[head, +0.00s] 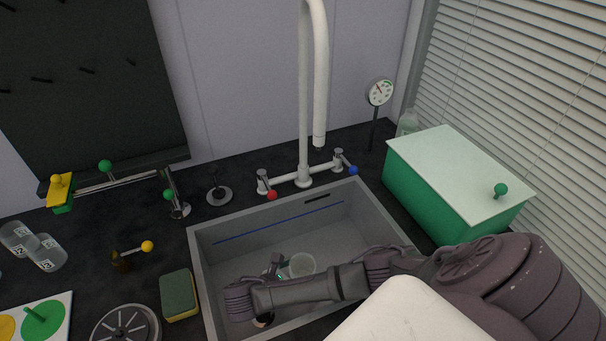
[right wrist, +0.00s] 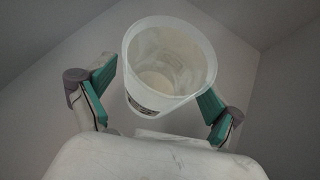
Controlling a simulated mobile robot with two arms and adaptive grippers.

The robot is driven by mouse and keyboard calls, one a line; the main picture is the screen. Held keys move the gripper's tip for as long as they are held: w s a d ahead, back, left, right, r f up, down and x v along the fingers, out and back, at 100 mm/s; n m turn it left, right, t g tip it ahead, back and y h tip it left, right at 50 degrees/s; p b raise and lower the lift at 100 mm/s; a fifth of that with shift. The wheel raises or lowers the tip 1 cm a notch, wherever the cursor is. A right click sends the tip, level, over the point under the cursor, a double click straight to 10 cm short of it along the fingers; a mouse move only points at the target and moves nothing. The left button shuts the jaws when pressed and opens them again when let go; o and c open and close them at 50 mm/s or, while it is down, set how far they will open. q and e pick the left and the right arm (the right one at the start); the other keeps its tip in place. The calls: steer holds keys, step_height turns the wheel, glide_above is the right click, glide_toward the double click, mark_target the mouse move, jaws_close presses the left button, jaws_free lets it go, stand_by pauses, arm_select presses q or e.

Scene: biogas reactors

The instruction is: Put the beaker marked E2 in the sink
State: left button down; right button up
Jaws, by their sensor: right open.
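A clear, whitish open beaker (head: 303,264) is inside the grey sink (head: 205,262). In the right wrist view the beaker (right wrist: 168,70) appears with its mouth towards the camera. A small dark label shows low on its side, too oblique to read. My right gripper (head: 279,266) reaches down into the sink beside the beaker. Its green-padded fingers (right wrist: 158,98) are spread, one on each side of the beaker, and are not closed on it. The arm hides the sink's front part. My left gripper is not in view.
A white tap (head: 304,110) with red and blue handles stands behind the sink. A green box with a white lid (head: 460,172) is at right. A sponge (head: 179,295) lies left of the sink. More labelled beakers (head: 47,253) are at the far left.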

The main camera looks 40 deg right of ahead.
steer(key=w+p+v, duration=0.1)
steer(key=p+v, duration=0.7)
steer(key=v, duration=0.2)
steer(key=shift+s+a+r, duration=0.2)
steer(key=shift+s+a, duration=0.15)
steer(key=shift+s, duration=0.15)
